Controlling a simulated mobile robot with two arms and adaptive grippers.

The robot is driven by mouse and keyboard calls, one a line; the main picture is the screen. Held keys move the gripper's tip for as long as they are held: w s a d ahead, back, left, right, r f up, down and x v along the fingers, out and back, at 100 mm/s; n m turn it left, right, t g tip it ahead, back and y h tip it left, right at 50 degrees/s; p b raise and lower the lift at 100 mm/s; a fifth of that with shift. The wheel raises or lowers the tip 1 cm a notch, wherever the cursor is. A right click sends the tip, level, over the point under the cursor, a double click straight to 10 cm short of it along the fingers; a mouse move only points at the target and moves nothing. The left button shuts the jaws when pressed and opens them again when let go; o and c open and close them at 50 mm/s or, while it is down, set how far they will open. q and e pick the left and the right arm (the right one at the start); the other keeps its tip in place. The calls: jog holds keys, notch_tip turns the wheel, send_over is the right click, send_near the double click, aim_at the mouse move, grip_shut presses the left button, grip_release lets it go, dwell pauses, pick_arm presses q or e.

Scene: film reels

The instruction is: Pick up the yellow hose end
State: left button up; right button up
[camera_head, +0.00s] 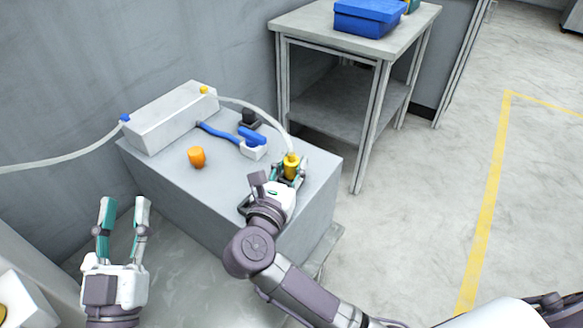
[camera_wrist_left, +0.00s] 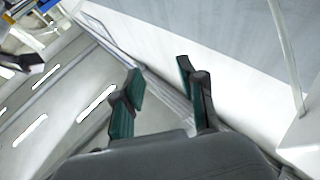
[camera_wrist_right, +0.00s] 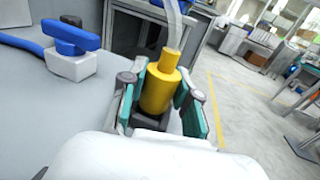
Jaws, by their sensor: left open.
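The yellow hose end (camera_head: 291,166) is upright near the right edge of the grey box top, with a pale hose running into its top. It also shows large in the right wrist view (camera_wrist_right: 160,90), above a dark piece. My right gripper (camera_head: 286,177) is at it, with one finger on each side. The fingers are close to its sides; whether they press on it I cannot tell. My left gripper (camera_head: 124,215) is open and empty, in front of the grey box at the left. In the left wrist view nothing is between its fingers (camera_wrist_left: 162,72).
The grey box (camera_head: 190,185) carries a white block (camera_head: 170,118), an orange cap (camera_head: 197,157) and a blue-handled valve (camera_head: 252,140). A table (camera_head: 400,38) with a blue bin (camera_head: 368,17) stands behind. The floor at right is clear.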

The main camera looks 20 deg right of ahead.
grip_shut()
jog(key=shift+r, duration=0.15)
